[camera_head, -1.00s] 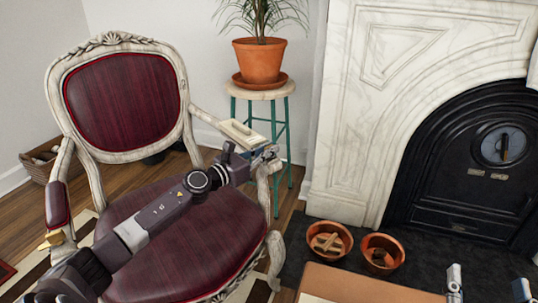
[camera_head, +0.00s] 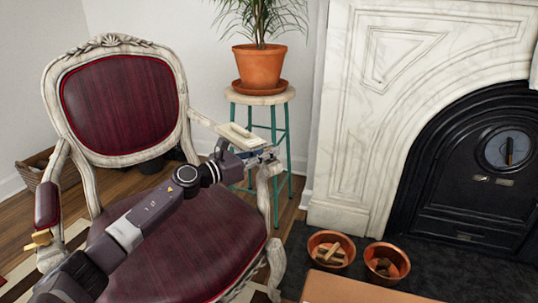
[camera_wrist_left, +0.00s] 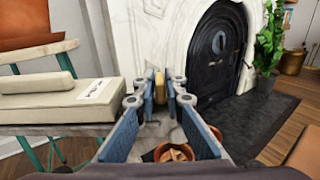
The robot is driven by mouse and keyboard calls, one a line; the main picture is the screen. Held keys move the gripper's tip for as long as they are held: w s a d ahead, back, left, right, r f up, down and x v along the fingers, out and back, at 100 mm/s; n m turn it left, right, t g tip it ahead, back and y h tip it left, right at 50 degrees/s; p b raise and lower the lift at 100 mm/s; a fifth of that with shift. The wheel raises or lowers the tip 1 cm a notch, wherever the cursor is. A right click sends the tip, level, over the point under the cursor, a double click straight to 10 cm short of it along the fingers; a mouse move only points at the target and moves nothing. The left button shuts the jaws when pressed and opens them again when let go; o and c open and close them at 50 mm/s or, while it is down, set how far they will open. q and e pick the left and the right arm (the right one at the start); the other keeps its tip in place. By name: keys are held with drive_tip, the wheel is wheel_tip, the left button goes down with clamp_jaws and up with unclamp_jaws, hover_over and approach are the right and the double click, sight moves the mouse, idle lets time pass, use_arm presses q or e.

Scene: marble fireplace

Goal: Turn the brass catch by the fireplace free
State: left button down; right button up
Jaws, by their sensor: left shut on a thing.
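My left gripper (camera_head: 266,155) reaches over the chair seat to the space beside the fireplace. In the left wrist view its two blue-padded fingers (camera_wrist_left: 160,88) converge on a small brass-coloured piece, the brass catch (camera_wrist_left: 149,84). The fingers are shut on it and hide most of it. Which way the catch is turned cannot be told. In the head view the catch is hidden by the gripper. My right gripper is not in view.
A red-seated chair (camera_head: 112,110) stands under my left arm. A cream box (camera_wrist_left: 50,106) lies close left of the gripper. A potted plant (camera_head: 259,65) stands on a teal-legged stool (camera_head: 284,97). Two copper bowls (camera_head: 331,263) sit before the black fireplace door (camera_head: 465,190).

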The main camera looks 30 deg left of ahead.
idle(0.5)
use_arm(q)
drive_tip(key=c, duration=2.1)
unclamp_jaws()
drive_tip(key=shift+d, duration=0.1)
drive_tip(key=shift+v, duration=6)
